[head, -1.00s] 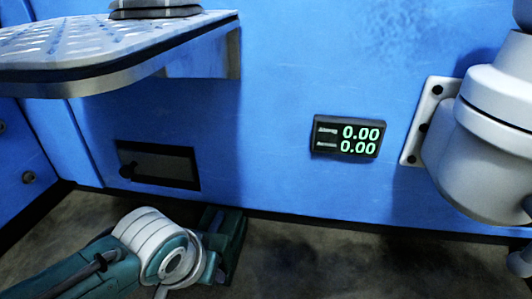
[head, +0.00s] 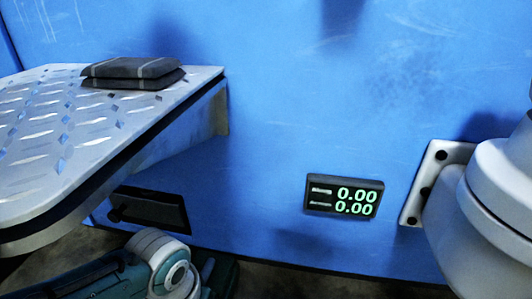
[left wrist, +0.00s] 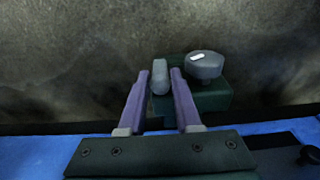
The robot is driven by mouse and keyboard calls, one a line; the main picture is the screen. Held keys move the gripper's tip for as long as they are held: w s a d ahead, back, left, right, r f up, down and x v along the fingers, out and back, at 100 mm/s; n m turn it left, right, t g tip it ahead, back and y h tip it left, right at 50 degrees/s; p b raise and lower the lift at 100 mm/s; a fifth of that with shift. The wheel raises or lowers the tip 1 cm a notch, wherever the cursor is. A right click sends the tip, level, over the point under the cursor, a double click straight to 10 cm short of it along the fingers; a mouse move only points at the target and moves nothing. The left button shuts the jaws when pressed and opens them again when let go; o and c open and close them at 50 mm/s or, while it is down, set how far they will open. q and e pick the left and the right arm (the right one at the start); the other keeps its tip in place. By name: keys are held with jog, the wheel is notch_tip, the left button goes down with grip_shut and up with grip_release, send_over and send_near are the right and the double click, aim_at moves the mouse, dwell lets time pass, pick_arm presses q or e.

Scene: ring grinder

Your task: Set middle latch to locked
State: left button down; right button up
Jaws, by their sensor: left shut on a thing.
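My left gripper (left wrist: 160,72) shows in the left wrist view, with its two purple fingers on either side of a grey upright handle (left wrist: 160,77). It is shut on this handle, which stands beside a round grey knob (left wrist: 205,66) on a dark green block (left wrist: 212,97). I cannot tell whether this handle is the middle latch, nor how it is set. In the head view my left arm reaches in low at the left, and its fingertips are hidden. My right gripper is in neither view.
A metal tread-plate shelf (head: 60,150) with folded dark cloths (head: 132,72) juts out at the left, above my left arm. A dark wall panel (head: 150,211) sits below it. A display (head: 343,196) reads 0.00 twice. A grey rounded housing (head: 480,215) stands at the right.

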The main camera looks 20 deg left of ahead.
pick_arm(q)
jog(key=shift+w+a+g, duration=0.1)
jog(key=shift+w+g, duration=0.2)
jog(key=shift+w, duration=0.25)
jog(key=shift+s, duration=0.2)
jog(key=shift+r+g, duration=0.1)
jog(key=shift+g, duration=0.3)
jog(key=c, duration=1)
grip_release()
jog(key=shift+c, duration=0.2)
jog(key=shift+o, duration=0.4)
jog(key=shift+s, duration=0.15)
